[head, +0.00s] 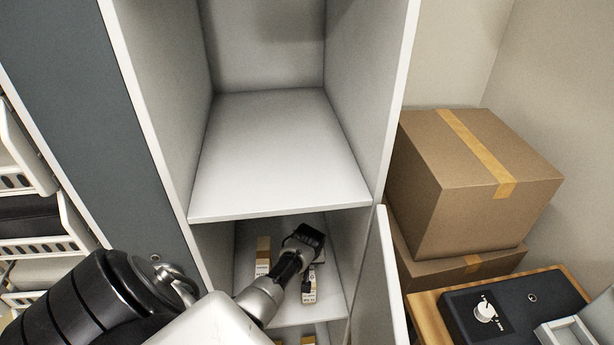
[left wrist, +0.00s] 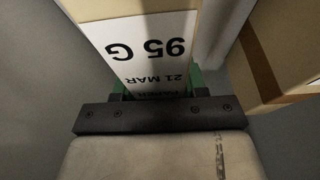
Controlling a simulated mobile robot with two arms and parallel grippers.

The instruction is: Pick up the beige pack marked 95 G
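The beige pack marked 95 G (left wrist: 150,45) fills the upper middle of the left wrist view, its white label upside down with "21 MAR" on it. My left gripper (left wrist: 158,85) is right at this pack, with a green finger pad at each side of it. Whether the pads press on it or stand just clear, I cannot tell. In the head view my left gripper (head: 303,242) reaches into the lower shelf compartment and hides part of what is there. My right gripper is not in view.
Another labelled pack (head: 263,256) stands left of my left gripper, and one (head: 309,286) shows just below it. A brown box side (left wrist: 275,60) is close on the right in the wrist view. An open door (head: 390,275) borders the compartment's right. The upper compartment (head: 280,150) is empty.

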